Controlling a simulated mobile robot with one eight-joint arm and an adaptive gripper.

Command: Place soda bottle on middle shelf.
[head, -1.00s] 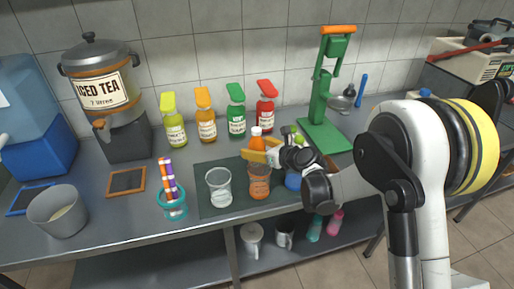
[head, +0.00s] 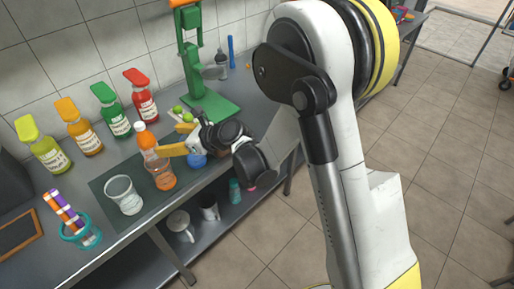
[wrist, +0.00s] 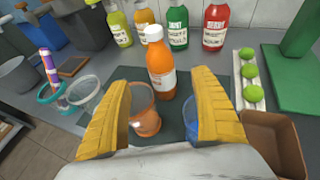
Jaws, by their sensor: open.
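An orange bottle with a white cap (head: 147,139), which looks like the soda bottle, stands upright on the dark mat on the counter. In the wrist view the bottle (wrist: 160,66) is ahead of my gripper (wrist: 163,108), between the lines of its two yellow fingers but beyond their tips. The fingers are wide apart with nothing held. In the head view my gripper (head: 168,141) reaches in from the right, close to the bottle. A shelf (head: 118,266) runs under the counter; whether it is the middle one cannot be told.
An orange-tinted glass (wrist: 144,112) stands just in front of the bottle, between the fingers. A clear glass (head: 124,195) is to its left. Syrup bottles (head: 112,112) line the back, and a green press (head: 205,85) stands behind my gripper. Mugs (head: 180,226) occupy the shelf.

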